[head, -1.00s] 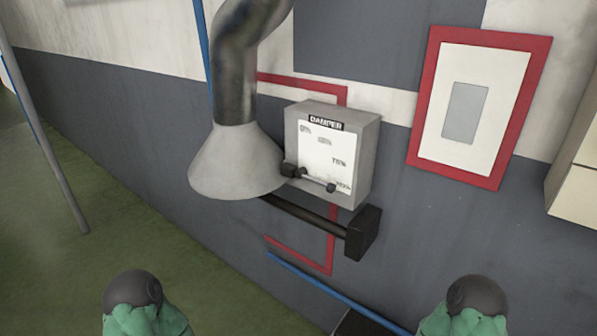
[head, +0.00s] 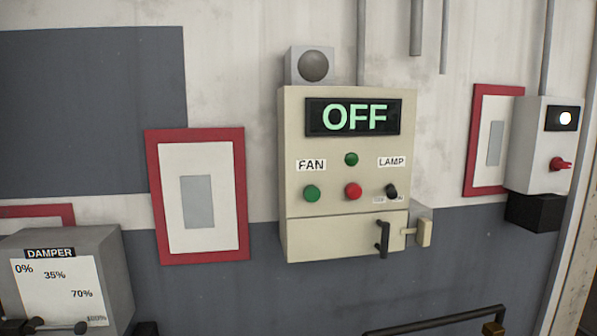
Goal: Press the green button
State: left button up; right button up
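A cream control box (head: 300,235) hangs on the wall in the middle of the head view. Its display (head: 353,117) reads OFF in green letters. A green button (head: 312,193) sits at the lower left, under the FAN label (head: 311,165). A red button (head: 353,190) is to its right. A smaller green round piece (head: 351,159) sits above the red button; I cannot tell if it is a lamp or a button. A black knob (head: 391,191) is under the LAMP label. Neither of my grippers shows in the view now.
The grey DAMPER box (head: 108,262) juts out at the lower left. Red-framed panels (head: 240,200) flank the control box. A grey box with a red switch (head: 530,150) is at the right. A dark rail (head: 430,322) is at the bottom. A black handle (head: 383,239) sticks out below the buttons.

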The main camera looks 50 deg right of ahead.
aim_at(312, 193)
jog(key=i+j+z, duration=0.4)
jog(key=z, duration=1.8)
